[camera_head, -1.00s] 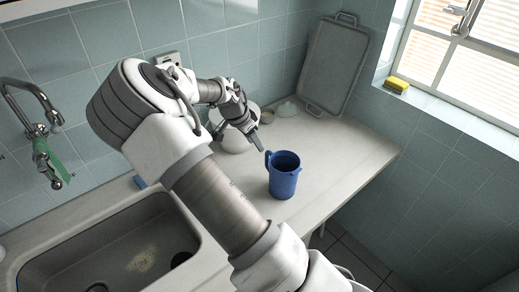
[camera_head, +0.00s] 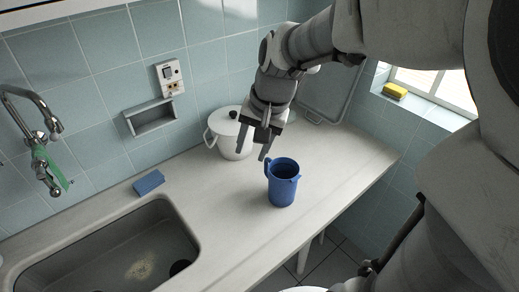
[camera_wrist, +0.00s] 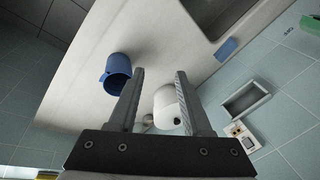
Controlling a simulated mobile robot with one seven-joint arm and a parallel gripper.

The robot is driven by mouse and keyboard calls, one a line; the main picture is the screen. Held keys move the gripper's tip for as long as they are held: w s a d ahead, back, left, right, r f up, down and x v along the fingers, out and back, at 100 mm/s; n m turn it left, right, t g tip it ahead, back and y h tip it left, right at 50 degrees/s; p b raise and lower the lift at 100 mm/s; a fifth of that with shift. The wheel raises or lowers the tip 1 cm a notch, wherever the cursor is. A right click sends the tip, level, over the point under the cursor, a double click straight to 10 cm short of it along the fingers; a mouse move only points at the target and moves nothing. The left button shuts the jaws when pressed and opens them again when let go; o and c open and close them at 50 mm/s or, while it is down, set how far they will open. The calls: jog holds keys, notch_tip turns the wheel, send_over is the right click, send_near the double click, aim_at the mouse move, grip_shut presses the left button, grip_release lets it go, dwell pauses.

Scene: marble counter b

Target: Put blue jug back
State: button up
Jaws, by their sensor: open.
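The blue jug (camera_head: 282,186) stands upright on the marble counter, right of the sink, with its handle toward the left. In the wrist view the blue jug (camera_wrist: 117,72) lies just left of the left finger, apart from it. My gripper (camera_head: 252,146) is open and empty, fingers pointing down, above the counter, behind and to the left of the jug. In the wrist view the fingers of my gripper (camera_wrist: 160,75) are spread apart with nothing held between them.
A white lidded pot (camera_head: 229,137) stands close behind my gripper. The sink (camera_head: 128,250) is at the left, with a blue sponge (camera_head: 148,183) at its back edge. A tray (camera_head: 325,92) leans on the wall. The counter between sink and jug is clear.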

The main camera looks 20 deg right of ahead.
jog(key=s+r+n+t+h, duration=0.1)
jog(key=s+r+n, duration=0.1)
jog(key=s, duration=0.4)
jog(key=s+r+n+t+h, duration=0.1)
jog(key=s+r+n, duration=0.2)
jog(key=s, duration=0.4)
jog(key=shift+s+a+r+n+t, duration=0.25)
jog(key=shift+n+t, duration=0.15)
jog(key=shift+n, duration=0.3)
